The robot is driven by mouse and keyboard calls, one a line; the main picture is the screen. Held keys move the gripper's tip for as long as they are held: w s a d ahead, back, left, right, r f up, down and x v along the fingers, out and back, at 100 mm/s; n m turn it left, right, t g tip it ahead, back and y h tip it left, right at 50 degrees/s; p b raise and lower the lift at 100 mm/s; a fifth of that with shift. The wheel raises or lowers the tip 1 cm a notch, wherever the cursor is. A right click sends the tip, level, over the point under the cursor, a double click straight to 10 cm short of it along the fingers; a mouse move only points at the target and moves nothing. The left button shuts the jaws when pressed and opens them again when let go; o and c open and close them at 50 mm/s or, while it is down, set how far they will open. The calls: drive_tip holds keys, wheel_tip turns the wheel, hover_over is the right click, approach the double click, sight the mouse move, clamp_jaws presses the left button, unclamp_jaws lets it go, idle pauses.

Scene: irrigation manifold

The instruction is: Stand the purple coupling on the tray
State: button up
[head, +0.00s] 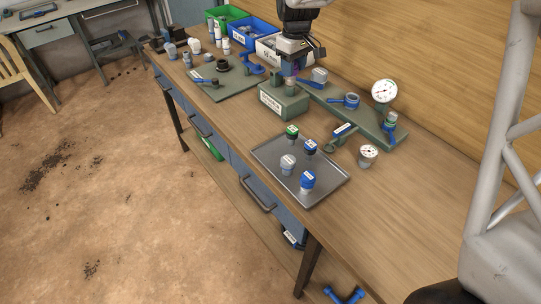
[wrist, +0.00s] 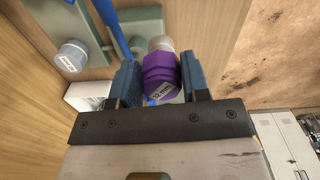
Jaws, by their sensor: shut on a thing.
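The purple coupling (wrist: 160,72) has a white size label and sits between the blue fingers of my gripper (wrist: 155,85) in the wrist view. My gripper is shut on it. In the head view my gripper (head: 293,62) is above the back of the bench, near a green block, and the coupling is mostly hidden between the fingers. The grey metal tray (head: 329,172) lies at the bench's front edge, nearer the camera than my gripper.
A labelled green block (head: 284,103) stands between my gripper and the tray. A green manifold board (head: 350,112) with a gauge (head: 384,91) and blue-handled valves is to the right. Bins (head: 250,34) stand behind.

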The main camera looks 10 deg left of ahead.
drive_tip(key=s+a+f+n, duration=0.2)
drive_tip(key=s+f+n, duration=0.1)
drive_tip(key=s, duration=0.4)
drive_tip(key=s+a+f+n, duration=0.2)
drive_tip(key=s+n, duration=0.3)
drive_tip(key=s, duration=0.3)
drive_tip(key=shift+f, duration=0.65)
wheel_tip(320, 180, down, 6)
drive_tip(key=shift+f, duration=0.15)
drive_tip(key=shift+f, duration=1.85)
drive_tip(key=shift+f, duration=0.1)
drive_tip(key=o, duration=1)
